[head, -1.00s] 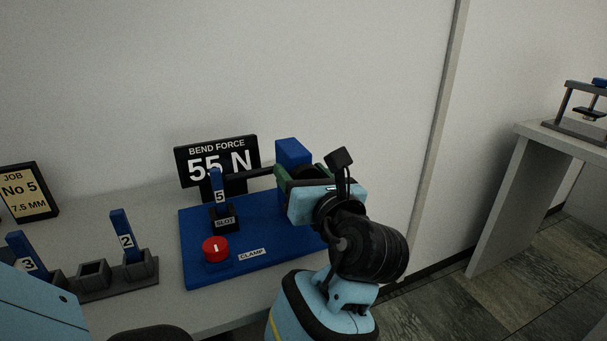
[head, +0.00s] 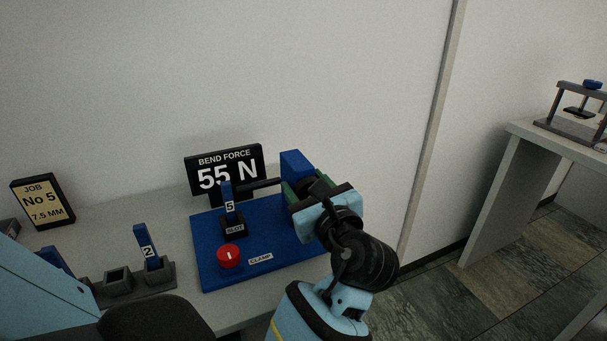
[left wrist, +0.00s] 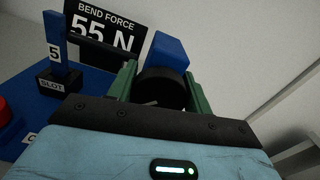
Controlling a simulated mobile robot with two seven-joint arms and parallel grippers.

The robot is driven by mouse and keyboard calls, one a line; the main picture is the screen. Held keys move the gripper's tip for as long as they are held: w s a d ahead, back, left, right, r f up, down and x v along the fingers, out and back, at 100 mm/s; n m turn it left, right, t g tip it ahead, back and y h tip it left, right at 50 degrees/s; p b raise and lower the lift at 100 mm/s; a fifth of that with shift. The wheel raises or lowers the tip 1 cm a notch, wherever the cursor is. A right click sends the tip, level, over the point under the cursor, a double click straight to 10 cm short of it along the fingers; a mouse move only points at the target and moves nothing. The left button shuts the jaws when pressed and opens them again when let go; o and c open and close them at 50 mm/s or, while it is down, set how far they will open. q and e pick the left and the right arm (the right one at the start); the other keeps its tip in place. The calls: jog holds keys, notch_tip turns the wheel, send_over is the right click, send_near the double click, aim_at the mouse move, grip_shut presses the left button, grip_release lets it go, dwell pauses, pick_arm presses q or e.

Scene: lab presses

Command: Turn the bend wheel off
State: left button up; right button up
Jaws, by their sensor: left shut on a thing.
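The blue bend press (head: 210,262) stands on the bench, with a blue block (head: 296,163) at its back right. The black bend wheel (left wrist: 160,85) is in front of that block. My left gripper (left wrist: 163,93) is shut on the wheel, one green finger on each side. In the head view the gripper (head: 307,190) hides most of the wheel. A dark rod (head: 260,185) runs left from the block toward the blue piece 5 (head: 228,203), upright in the SLOT holder (head: 234,228). The display (head: 224,172) reads BEND FORCE 55 N. My right gripper is not in view.
A red knob (head: 229,256) sits beside the CLAMP label at the press's front. A dark rack (head: 118,284) holds blue piece 2 (head: 148,252). A job card (head: 43,202) reads No 5, 7.5 MM. Another bench (head: 515,150) with a press stands right, across open floor.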

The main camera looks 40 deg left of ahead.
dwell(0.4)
pick_arm(q)
jog(key=o, duration=1)
jog(key=shift+v, duration=3.9)
